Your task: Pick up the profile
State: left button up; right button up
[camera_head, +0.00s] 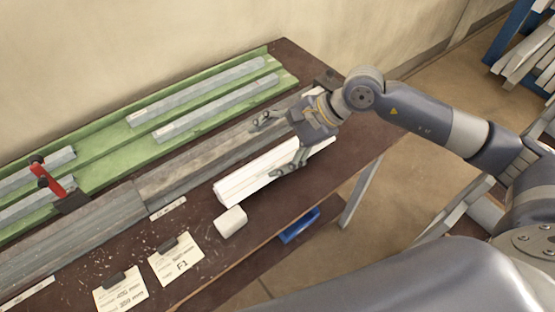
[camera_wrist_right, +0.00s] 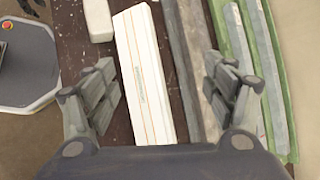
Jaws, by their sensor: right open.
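A long white profile (camera_head: 250,179) with a grooved end lies on the brown bench (camera_head: 205,212), along the front of a grey metal rail (camera_head: 190,158). In the right wrist view the white profile (camera_wrist_right: 145,75) shows thin orange lines and small lettering. My right gripper (camera_head: 278,146) is open above the profile's far part, and part of the profile is hidden behind it. In the right wrist view the fingers (camera_wrist_right: 165,82) are wide apart with nothing held between them. The profile lies left of the middle of the gap, and the grey rail is also within it. My left gripper cannot be made out.
A small white block (camera_head: 230,222) sits off the profile's near end. A green tray (camera_head: 105,148) with grey bars and a red clamp (camera_head: 46,180) lie behind the rail. Paper cards (camera_head: 177,258) lie in front. A blue item (camera_head: 299,226) is below the bench edge.

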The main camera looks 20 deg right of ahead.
aim_at(284, 157)
jog(key=w+d+f+n+h, duration=0.1)
jog(key=d+f+h, duration=0.15)
jog(key=d, duration=0.45)
jog(key=shift+h, duration=0.35)
jog(key=x, duration=0.2)
jog(key=p+x, duration=0.1)
jog(key=x, duration=0.1)
jog(key=shift+w+a, duration=0.25)
jog(key=shift+w, duration=0.1)
jog(key=p+x, duration=0.3)
jog(key=x, duration=0.2)
jog(key=shift+s+d+f, duration=0.1)
jog(key=shift+s+f, duration=0.05)
jog(key=shift+f, duration=0.4)
jog(key=shift+c, duration=0.4)
